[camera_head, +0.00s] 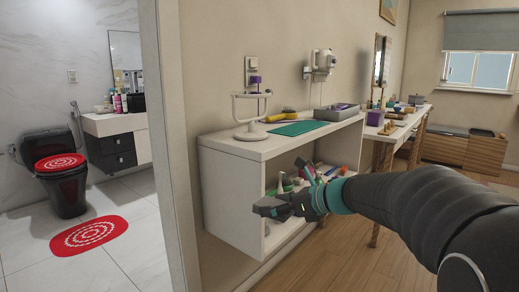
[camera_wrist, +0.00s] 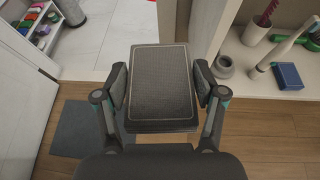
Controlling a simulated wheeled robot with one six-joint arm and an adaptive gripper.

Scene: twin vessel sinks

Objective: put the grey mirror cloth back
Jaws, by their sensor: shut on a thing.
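The grey mirror cloth (camera_wrist: 160,95) looks like a flat, dark grey folded rectangle with a thin lighter line near its edge. My gripper (camera_wrist: 161,84) is shut on it, with one finger pad on each long side. In the head view my gripper (camera_head: 292,203) holds the cloth (camera_head: 267,207) in the air, in front of the open white shelf unit (camera_head: 232,190), below its top. The cloth's underside is hidden.
The unit's top carries a white stand (camera_head: 250,115), a green mat (camera_head: 298,128), a yellow-handled brush (camera_head: 281,115) and a grey tray (camera_head: 337,112). Several small items crowd the lower shelf, including a blue box (camera_wrist: 287,76). A grey mat (camera_wrist: 85,140) lies on the wooden floor.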

